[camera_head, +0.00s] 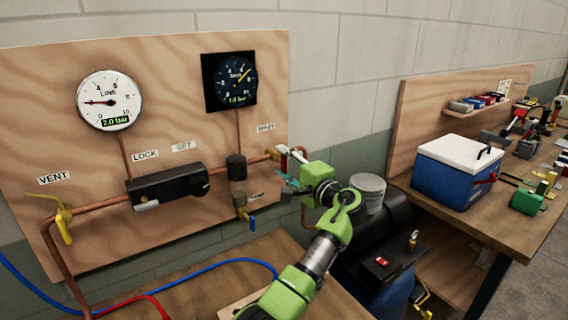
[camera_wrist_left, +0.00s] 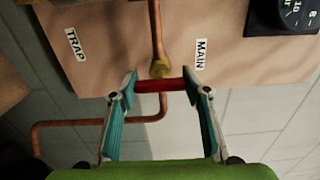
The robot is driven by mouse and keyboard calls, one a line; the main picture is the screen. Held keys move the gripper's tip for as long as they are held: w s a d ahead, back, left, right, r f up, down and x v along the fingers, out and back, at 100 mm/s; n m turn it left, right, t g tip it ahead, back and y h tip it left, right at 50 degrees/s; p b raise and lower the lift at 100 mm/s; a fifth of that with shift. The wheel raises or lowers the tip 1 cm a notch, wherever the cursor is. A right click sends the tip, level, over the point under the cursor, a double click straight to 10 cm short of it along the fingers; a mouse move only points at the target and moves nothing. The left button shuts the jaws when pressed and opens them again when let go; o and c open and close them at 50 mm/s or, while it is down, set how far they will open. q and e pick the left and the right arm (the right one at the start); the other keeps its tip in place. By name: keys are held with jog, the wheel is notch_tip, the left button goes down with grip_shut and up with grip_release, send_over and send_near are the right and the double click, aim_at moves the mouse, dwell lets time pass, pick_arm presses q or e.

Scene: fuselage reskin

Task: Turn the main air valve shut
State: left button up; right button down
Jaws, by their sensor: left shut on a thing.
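The main air valve has a brass body (camera_wrist_left: 160,68) on a copper pipe and a red handle (camera_wrist_left: 163,85), beside the MAIN label (camera_wrist_left: 201,53) in the left wrist view. The red handle lies across the pipe line in that view. My left gripper (camera_wrist_left: 160,83) is shut on the handle, with a teal fingertip at each end of it. In the head view the left gripper (camera_head: 287,172) is at the right edge of the wooden panel, and its fingers partly hide the valve. My right gripper is out of view.
The panel (camera_head: 70,85) carries the LINE gauge (camera_head: 109,101) at 2.0 bar, a dark gauge (camera_head: 229,81), and a yellow VENT valve (camera_head: 64,225). A compressor (camera_head: 378,225) stands below right. A blue cooler (camera_head: 458,172) sits on the right bench. Hoses cross the near table.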

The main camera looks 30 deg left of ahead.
pick_arm(q)
jog(key=o, duration=1.1)
jog(key=v, duration=1.2)
